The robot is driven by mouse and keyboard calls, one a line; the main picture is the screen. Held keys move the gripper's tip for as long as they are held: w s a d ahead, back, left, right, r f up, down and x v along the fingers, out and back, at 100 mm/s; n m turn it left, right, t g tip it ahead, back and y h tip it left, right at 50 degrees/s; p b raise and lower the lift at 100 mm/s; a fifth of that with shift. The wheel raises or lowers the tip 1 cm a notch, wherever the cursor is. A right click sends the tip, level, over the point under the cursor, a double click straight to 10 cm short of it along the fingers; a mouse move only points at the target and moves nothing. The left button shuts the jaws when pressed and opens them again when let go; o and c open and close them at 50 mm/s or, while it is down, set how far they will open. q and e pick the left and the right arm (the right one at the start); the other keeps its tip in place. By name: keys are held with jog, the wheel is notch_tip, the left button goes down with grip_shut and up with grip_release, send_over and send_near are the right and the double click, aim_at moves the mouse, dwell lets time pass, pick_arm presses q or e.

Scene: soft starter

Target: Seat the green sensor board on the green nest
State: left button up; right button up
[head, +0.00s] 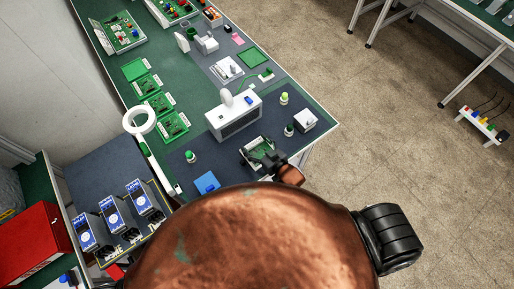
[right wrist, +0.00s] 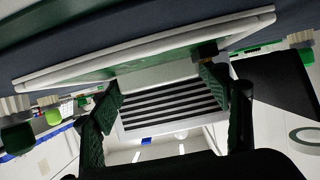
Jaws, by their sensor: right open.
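Several green trays stand in a row on the left; three hold green boards (head: 158,103), and one tray (head: 134,68) looks empty. I cannot tell which board is the sensor board. My right gripper (head: 262,153) is low over the near dark mat, in front of the white slatted box. In the right wrist view its fingers (right wrist: 158,105) are apart. A pale-edged green panel (right wrist: 140,62) shows close to them; I cannot tell what it is. My left gripper is not in view.
The white slatted box (head: 234,117) also shows beyond the fingers in the right wrist view (right wrist: 170,105). Small green-capped bottles (head: 190,156), a blue block (head: 206,182) and a white box (head: 305,120) stand around the gripper. A white ring (head: 139,121) is at the left edge.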

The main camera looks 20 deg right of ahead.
aim_at(256, 144)
jog(key=shift+c, duration=0.3)
jog(key=c, duration=0.8)
jog(key=shift+r, duration=0.45)
notch_tip(256, 144, up, 3)
jog(key=shift+s+d+f, duration=0.1)
jog(key=shift+d, duration=0.05)
jog(key=r+v, duration=0.1)
jog(key=v, duration=0.4)
jog(key=w+r+v, duration=0.1)
jog(key=v, duration=0.4)
jog(key=d+r+v, duration=0.1)
jog(key=v, duration=0.5)
jog(key=shift+w+d, duration=0.1)
jog(key=shift+w, duration=0.3)
